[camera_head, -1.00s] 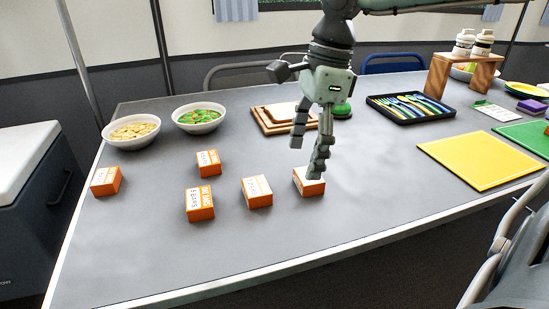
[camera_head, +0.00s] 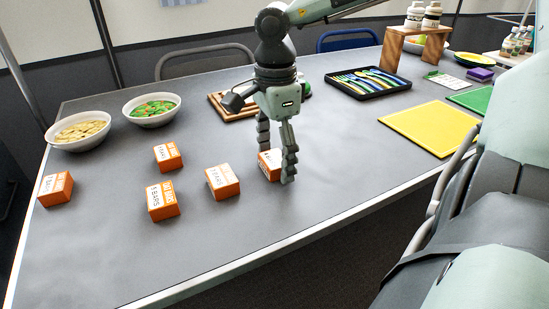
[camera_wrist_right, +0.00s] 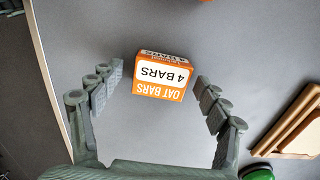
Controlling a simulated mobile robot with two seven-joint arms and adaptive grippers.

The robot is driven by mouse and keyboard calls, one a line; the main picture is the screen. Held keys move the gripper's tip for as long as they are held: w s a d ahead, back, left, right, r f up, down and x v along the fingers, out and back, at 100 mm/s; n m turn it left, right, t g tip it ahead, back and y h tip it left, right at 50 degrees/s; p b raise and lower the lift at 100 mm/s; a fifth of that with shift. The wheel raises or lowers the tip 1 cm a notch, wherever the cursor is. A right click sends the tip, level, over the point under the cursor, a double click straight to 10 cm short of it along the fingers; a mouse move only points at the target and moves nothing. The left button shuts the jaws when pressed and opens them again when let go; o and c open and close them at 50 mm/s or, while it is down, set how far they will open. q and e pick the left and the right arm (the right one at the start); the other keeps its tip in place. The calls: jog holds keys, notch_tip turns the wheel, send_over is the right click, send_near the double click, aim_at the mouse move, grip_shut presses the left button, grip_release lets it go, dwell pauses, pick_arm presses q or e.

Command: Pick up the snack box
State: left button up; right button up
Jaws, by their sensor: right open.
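Several orange and white snack boxes stand on the grey table. In the head view, the rightmost box (camera_head: 268,164) is partly hidden behind my right gripper (camera_head: 276,166), whose fingers point down on either side of it. In the right wrist view, this box (camera_wrist_right: 162,76) reads "OAT BARS 4 BARS". It lies between the spread fingertips of my open right gripper (camera_wrist_right: 158,83), with a gap visible on each side. The other boxes (camera_head: 222,181), (camera_head: 162,200), (camera_head: 168,156) and (camera_head: 55,188) stand to the left. My left gripper is not in view.
Two bowls, one of chips (camera_head: 79,131) and one of green and orange food (camera_head: 152,109), stand at the back left. A wooden board (camera_head: 222,106) lies behind my gripper. A cutlery tray (camera_head: 367,83) and yellow mat (camera_head: 430,127) lie right. The table's front middle is clear.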

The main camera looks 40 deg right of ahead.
jog(key=shift+c, duration=0.3)
jog(key=c, duration=1.2)
